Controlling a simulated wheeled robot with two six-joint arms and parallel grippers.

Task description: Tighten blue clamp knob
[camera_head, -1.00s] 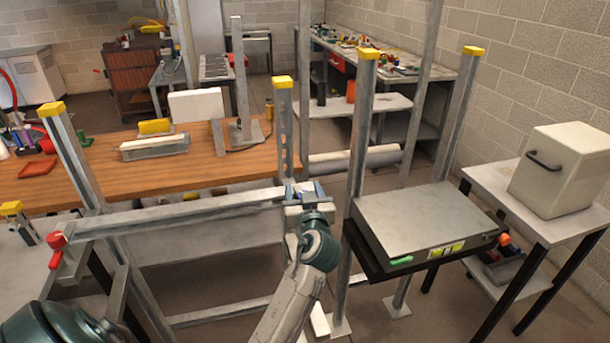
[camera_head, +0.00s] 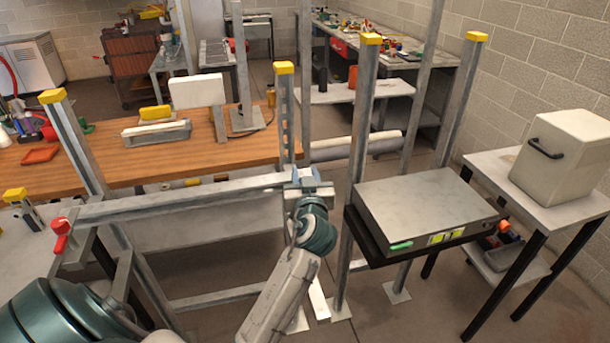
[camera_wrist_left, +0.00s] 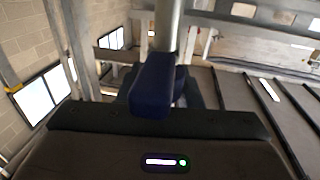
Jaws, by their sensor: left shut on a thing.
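The blue clamp knob (camera_wrist_left: 153,88) is dark blue and stands between my left gripper's jaws in the left wrist view. In the head view a small patch of blue (camera_head: 316,175) shows at the gripper, at the right end of the horizontal grey rail by the slotted post. My left gripper (camera_head: 306,178) is shut on the knob there; the wrist and jaws hide most of it. How tight the clamp is cannot be seen. My right gripper is not in view.
A red-handled clamp (camera_head: 61,234) sits at the rail's left end. Yellow-capped steel posts (camera_head: 361,130) stand close to the right of my gripper, with a grey flat unit (camera_head: 425,210) on a black shelf. A wooden bench (camera_head: 95,172) lies behind the rail.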

